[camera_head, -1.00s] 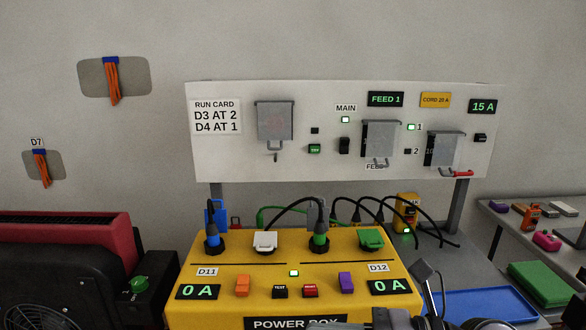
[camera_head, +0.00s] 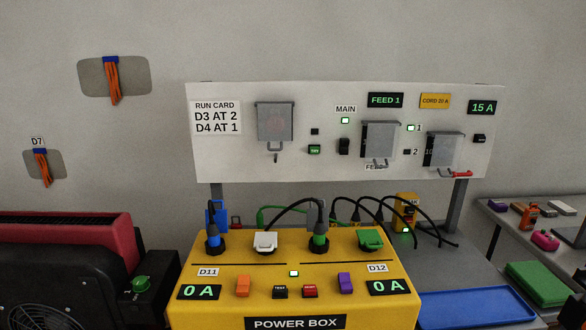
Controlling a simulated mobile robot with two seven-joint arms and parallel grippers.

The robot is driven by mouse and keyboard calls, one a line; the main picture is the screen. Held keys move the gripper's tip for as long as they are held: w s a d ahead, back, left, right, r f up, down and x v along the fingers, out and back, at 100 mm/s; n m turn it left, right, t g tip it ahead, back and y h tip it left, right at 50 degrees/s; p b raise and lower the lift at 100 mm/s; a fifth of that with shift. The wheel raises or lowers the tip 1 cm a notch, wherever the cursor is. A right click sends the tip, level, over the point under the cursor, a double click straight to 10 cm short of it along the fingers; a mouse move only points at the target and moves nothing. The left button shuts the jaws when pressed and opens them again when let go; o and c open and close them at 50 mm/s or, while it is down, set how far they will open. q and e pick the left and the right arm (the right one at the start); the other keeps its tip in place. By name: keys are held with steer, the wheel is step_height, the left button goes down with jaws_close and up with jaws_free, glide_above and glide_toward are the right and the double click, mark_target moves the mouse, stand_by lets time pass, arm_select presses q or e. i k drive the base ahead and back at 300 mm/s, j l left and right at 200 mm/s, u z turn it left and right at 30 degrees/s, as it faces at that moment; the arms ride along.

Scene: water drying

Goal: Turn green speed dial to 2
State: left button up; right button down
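The green speed dial (camera_head: 141,284) sits on a small black box (camera_head: 148,298) at the right end of the black and red machine (camera_head: 60,270), at the lower left. Its scale markings are too small to read, so I cannot tell its setting. Neither of my grippers shows in the head view now, and nothing touches the dial.
The yellow power box (camera_head: 294,300) stands right of the dial, with plugs in its top and both displays reading 0 A. Behind it is a white panel (camera_head: 345,165) with a run card (camera_head: 215,117) reading D3 AT 2, D4 AT 1. A blue tray (camera_head: 478,306) lies at right.

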mark_target(141, 283)
steer(key=u, duration=1.4)
steer(key=j+z, duration=0.1)
steer(key=z, duration=0.45)
steer(key=i+j+z, duration=0.1)
steer(key=j+z, duration=0.15)
steer(key=j, duration=0.15)
steer(key=i+j+z, duration=0.2)
steer(key=j, duration=0.2)
steer(key=j+z, duration=0.2)
steer(key=j, duration=0.55)
